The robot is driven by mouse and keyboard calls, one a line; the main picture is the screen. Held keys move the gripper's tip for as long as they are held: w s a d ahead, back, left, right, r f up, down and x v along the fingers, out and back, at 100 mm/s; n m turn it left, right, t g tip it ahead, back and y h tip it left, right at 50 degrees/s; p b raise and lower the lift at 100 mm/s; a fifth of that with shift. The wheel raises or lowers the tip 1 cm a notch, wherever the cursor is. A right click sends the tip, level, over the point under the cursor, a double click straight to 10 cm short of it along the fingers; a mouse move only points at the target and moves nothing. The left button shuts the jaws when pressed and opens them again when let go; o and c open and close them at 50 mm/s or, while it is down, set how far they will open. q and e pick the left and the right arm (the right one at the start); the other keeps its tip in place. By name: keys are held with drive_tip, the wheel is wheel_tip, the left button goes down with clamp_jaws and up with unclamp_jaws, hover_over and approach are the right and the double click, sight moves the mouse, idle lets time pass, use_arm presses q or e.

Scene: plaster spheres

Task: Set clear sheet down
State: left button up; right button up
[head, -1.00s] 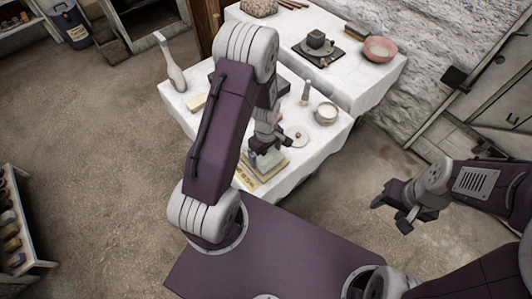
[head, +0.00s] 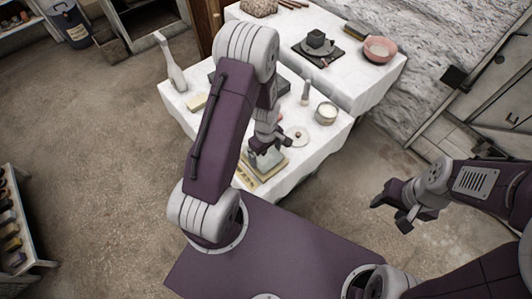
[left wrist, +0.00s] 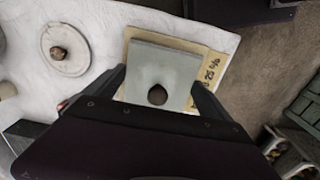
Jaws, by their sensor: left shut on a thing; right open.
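The clear sheet (head: 266,160) looks pale grey-green and see-through. In the left wrist view the sheet (left wrist: 168,68) lies over a tan board (left wrist: 218,68) with dark writing along its right side. A dark round knob (left wrist: 157,95) shows on the sheet's near part. My left gripper (head: 266,145) is shut on the sheet, with its fingers (left wrist: 160,92) on either side of the knob. The board (head: 248,180) lies at the table's front edge. I cannot tell whether the sheet touches it. My right gripper (head: 393,207) is open and empty, away from the table.
The white-covered table (head: 318,150) holds a white disc with a knob (head: 298,136), a bowl (head: 326,113), a small upright brush-like thing (head: 306,92) and a pale bottle (head: 173,72). A pink bowl (head: 380,49) stands on the table behind.

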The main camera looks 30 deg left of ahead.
use_arm(q)
drive_tip(key=shift+f+b, duration=0.3)
drive_tip(key=shift+f, duration=0.3)
drive_tip(key=o, duration=1.1)
drive_tip(key=shift+c, duration=0.2)
wheel_tip(320, 180, up, 4)
drive_tip(key=p, duration=0.4)
drive_tip(key=shift+r, duration=0.1)
